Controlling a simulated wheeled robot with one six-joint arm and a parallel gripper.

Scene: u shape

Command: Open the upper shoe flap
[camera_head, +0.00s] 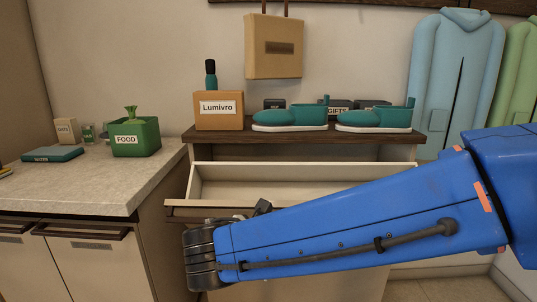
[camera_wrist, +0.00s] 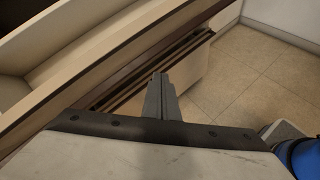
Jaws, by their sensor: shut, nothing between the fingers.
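The shoe cabinet stands in the middle of the head view, with a dark wood top (camera_head: 300,139). Its upper shoe flap (camera_head: 300,166) is pulled out at the top, and a pale, empty-looking compartment shows behind its edge. A dark brown handle strip (camera_head: 185,211) runs along the flap's front; my arm covers much of it. In the wrist view, the flap's dark handle (camera_wrist: 190,52) runs diagonally just beyond my gripper (camera_wrist: 160,82). The fingers are together and empty, close to the handle; I cannot tell whether they touch it. A lower flap is mostly hidden behind my arm.
Teal shoes (camera_head: 290,117) and a Lumivro box (camera_head: 218,110) stand on the cabinet top. A stone counter (camera_head: 75,180) adjoins at left, with a green FOOD box (camera_head: 134,138). Coats (camera_head: 455,80) hang at right. Tiled floor (camera_wrist: 245,85) beside the cabinet is clear.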

